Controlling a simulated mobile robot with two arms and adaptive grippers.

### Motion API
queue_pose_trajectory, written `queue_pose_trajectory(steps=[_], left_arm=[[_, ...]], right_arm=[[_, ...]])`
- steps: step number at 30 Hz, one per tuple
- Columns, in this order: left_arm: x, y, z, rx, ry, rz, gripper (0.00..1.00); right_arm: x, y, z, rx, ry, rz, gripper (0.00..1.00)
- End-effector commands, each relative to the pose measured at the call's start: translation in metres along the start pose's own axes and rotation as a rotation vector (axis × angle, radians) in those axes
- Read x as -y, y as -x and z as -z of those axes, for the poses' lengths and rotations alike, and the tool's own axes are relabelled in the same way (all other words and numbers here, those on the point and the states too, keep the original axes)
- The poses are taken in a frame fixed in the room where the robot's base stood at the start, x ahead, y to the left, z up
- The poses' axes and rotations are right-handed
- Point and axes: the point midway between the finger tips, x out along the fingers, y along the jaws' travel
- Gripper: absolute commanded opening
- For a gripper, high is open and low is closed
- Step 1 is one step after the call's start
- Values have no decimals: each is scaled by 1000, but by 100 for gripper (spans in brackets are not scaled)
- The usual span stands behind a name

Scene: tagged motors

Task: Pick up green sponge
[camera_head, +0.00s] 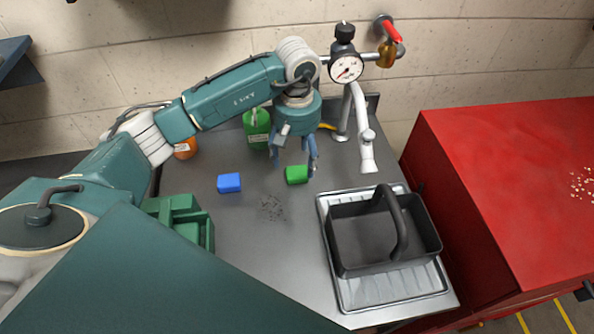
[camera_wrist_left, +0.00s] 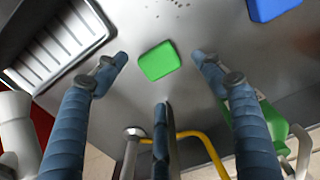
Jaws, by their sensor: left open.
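The green sponge (camera_head: 297,174) lies flat on the grey metal bench top near its middle. In the left wrist view the sponge (camera_wrist_left: 159,60) sits between and just beyond the spread fingers, with a gap to each. My left gripper (camera_head: 297,165) points down above the bench, right by the sponge. It also shows in the left wrist view (camera_wrist_left: 162,75), its blue fingers open and empty. I cannot tell its exact height above the sponge. My right gripper is not in either view.
A blue sponge (camera_head: 229,183) lies left of the green one. A black caddy (camera_head: 345,260) stands on a ribbed metal tray (camera_head: 390,291) at right. A green bottle (camera_head: 257,130), white spout (camera_head: 367,150) and gauge (camera_head: 346,68) stand behind. A green crate (camera_head: 207,236) is at left.

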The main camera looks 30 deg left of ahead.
Motion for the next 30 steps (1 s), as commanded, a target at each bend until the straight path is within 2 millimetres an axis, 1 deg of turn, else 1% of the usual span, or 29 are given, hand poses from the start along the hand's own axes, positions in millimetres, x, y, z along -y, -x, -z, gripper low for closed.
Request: queue_pose_trajectory(steps=[1,4,6,9,16,17,18,20,21,23,30], left_arm=[[1,-4,-5,7,-2,5,69],[1,-18,-9,6,-1,4,69],[1,-30,-8,5,1,2,69],[0,-38,-7,2,-1,0,69],[0,-42,-6,0,-1,0,69],[0,-42,-6,0,-1,0,67],[0,-42,-6,0,-1,0,59],[0,-42,-6,0,-1,0,47],[0,-42,-6,0,-1,0,39],[0,-41,-6,0,-1,0,28],[0,-41,-6,0,-1,0,28]], right_arm=[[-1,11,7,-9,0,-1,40],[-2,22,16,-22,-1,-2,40],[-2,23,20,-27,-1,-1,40],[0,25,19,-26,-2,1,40],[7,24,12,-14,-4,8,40],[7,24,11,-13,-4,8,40],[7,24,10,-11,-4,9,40],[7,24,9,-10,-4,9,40],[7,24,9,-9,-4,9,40],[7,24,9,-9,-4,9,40],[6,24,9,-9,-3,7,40]])
